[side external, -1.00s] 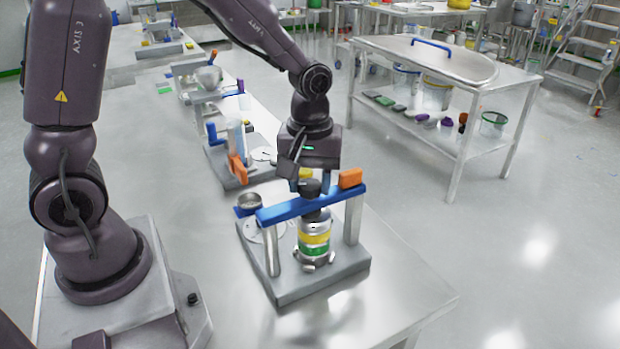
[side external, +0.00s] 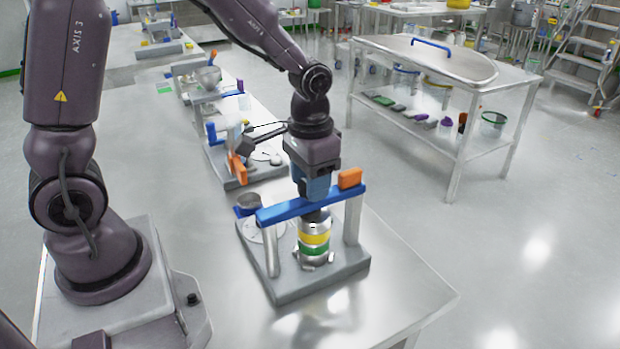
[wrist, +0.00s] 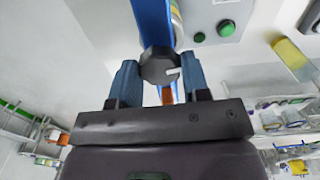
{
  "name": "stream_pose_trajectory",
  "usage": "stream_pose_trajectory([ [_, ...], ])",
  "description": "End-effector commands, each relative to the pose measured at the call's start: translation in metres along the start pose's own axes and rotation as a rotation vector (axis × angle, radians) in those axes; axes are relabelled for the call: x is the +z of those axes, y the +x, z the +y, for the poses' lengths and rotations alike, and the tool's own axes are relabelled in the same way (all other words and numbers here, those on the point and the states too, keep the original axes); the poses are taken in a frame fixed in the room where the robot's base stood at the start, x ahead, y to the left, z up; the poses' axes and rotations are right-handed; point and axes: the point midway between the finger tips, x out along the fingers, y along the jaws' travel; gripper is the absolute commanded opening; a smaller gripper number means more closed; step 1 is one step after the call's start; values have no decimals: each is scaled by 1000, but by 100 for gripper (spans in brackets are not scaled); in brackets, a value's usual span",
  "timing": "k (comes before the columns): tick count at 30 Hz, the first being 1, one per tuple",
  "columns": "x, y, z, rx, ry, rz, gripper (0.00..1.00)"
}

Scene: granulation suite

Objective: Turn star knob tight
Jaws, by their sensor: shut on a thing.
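The dark star knob (wrist: 158,66) sits on top of the blue crossbar and shows between my two blue fingers in the wrist view. A white mark on it points right. My gripper (wrist: 160,72) is shut on the knob from above; in the side view the gripper (side external: 315,192) hides the knob. The blue crossbar (side external: 278,211) spans two grey posts. Below its middle stands a metal cylinder with yellow and green bands (side external: 315,239), on a grey base plate (side external: 300,290).
An orange block (side external: 350,178) sits on the crossbar's right end, close to my gripper. Another fixture with an orange handle (side external: 237,168) stands behind. The table's front right is clear.

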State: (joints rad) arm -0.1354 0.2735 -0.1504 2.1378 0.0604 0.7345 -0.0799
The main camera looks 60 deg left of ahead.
Motion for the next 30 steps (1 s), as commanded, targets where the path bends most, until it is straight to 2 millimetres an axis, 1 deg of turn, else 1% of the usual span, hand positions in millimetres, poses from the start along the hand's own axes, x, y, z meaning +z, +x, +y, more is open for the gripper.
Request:
stream_pose_trajectory([
  [30, 0, 0, 1, 0, 964, 2, 19],
])
